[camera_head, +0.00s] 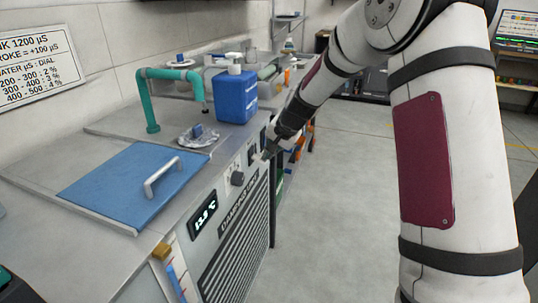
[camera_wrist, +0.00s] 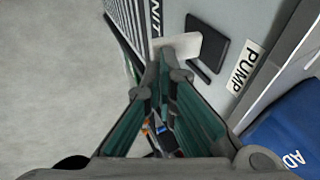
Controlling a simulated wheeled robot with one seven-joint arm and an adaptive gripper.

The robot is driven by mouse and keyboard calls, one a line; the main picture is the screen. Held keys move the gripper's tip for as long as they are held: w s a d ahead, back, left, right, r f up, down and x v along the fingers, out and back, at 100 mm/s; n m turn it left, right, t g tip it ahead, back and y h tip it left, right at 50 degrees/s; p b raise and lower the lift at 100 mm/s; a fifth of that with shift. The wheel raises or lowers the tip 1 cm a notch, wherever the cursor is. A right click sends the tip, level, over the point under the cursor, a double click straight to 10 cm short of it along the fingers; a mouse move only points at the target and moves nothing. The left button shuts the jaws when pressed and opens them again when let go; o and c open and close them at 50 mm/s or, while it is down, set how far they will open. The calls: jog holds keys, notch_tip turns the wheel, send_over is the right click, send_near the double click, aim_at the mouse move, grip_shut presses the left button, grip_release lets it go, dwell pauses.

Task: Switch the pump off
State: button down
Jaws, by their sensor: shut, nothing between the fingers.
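The pump's control is on the front panel of the chilling unit (camera_head: 222,218). In the wrist view a PUMP label (camera_wrist: 242,68) is beside a dark square plate (camera_wrist: 208,45). A pale block (camera_wrist: 178,45) lies by the plate, right at my fingertips; whether they touch it I cannot tell. I cannot make out the switch's position. My gripper (camera_head: 268,153) is at the upper right of the panel, also seen in the wrist view (camera_wrist: 165,55). Its fingers are shut and empty.
A blue jug (camera_head: 236,97), a green pipe (camera_head: 150,100) and a blue lid (camera_head: 130,185) are on top. The floor (camera_head: 340,220) right of the unit is clear.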

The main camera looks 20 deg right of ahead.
dwell(0.4)
jog(key=shift+w+a+r+p, duration=0.3)
jog(key=shift+w+a+p, duration=0.1)
jog(key=shift+a+p, duration=0.15)
jog(key=shift+d+r+p, duration=0.15)
jog(key=shift+r+p, duration=0.15)
jog(key=shift+r, duration=0.25)
jog(key=p+v, duration=0.3)
jog(key=v, duration=0.9)
jog(key=shift+d+r, duration=0.35)
jog(key=shift+d, duration=0.05)
